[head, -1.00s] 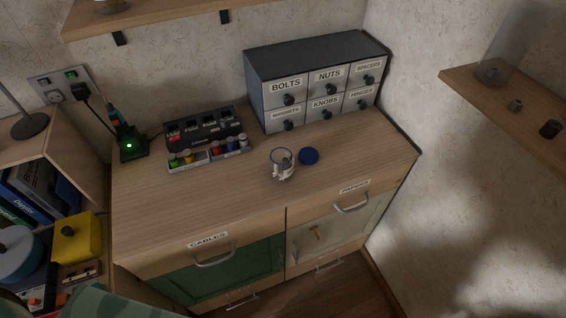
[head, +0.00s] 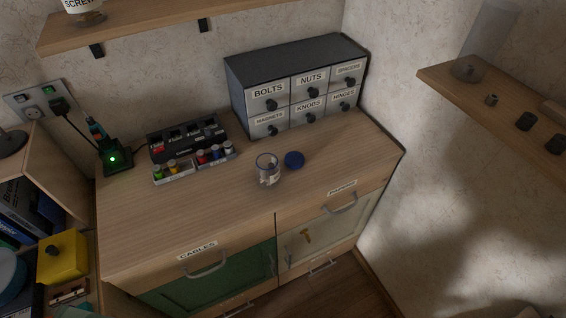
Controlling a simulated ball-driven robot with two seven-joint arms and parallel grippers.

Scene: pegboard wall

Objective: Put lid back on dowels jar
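A small clear jar (head: 268,173) stands upright and open on the wooden cabinet top, with a pale label on its front. Its contents are too small to make out. Neither of my grippers is in the head view.
A drawer unit (head: 296,88) with labelled drawers stands behind the jar. A black charger station (head: 187,138) and small bins of coloured items (head: 215,156) are at the back left. A shelf (head: 497,97) juts from the right wall. The cabinet top's front (head: 190,215) is clear.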

